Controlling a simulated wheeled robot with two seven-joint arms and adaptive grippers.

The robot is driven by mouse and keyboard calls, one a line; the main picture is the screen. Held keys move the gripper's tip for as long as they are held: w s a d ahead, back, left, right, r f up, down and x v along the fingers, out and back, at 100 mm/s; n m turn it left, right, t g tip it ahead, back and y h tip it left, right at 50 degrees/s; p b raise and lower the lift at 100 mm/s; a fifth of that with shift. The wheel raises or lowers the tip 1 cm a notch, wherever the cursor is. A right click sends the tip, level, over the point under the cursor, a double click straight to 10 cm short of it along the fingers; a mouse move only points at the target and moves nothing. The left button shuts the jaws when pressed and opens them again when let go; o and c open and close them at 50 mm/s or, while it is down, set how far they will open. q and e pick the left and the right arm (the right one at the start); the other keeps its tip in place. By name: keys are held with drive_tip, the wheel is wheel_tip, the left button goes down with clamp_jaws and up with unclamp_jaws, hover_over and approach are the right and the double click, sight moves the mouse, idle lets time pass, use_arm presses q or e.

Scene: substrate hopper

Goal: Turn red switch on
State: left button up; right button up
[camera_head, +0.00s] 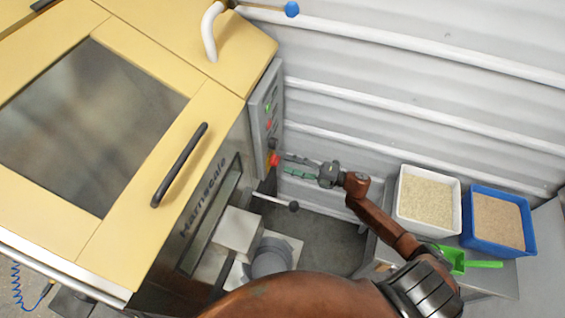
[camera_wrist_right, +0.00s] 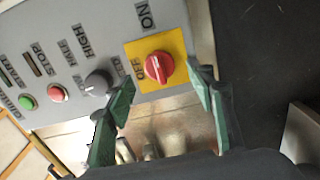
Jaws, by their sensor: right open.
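The red switch (camera_wrist_right: 159,67) is a round red knob on a yellow plate (camera_wrist_right: 178,47) marked OFF and ON, in the right wrist view. It is set into the grey control panel (camera_wrist_right: 90,30). In the head view the red switch (camera_head: 273,160) shows small at the panel's lower end. My right gripper (camera_head: 285,165) is open, its fingers pointing at the switch. In the right wrist view the green-padded fingertips (camera_wrist_right: 160,75) lie to either side of the knob, with a gap on both sides. I cannot tell how far the tips are from it. My left gripper is not in view.
The panel also holds a dark knob (camera_wrist_right: 98,82), a red button (camera_wrist_right: 58,93) and a green button (camera_wrist_right: 27,102). A lever with a black ball (camera_head: 293,206) sticks out below my right gripper. White (camera_head: 428,200) and blue (camera_head: 499,220) bins stand at the right.

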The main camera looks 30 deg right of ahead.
drive_tip(key=shift+v, duration=1.65)
drive_tip(key=shift+w, duration=0.1)
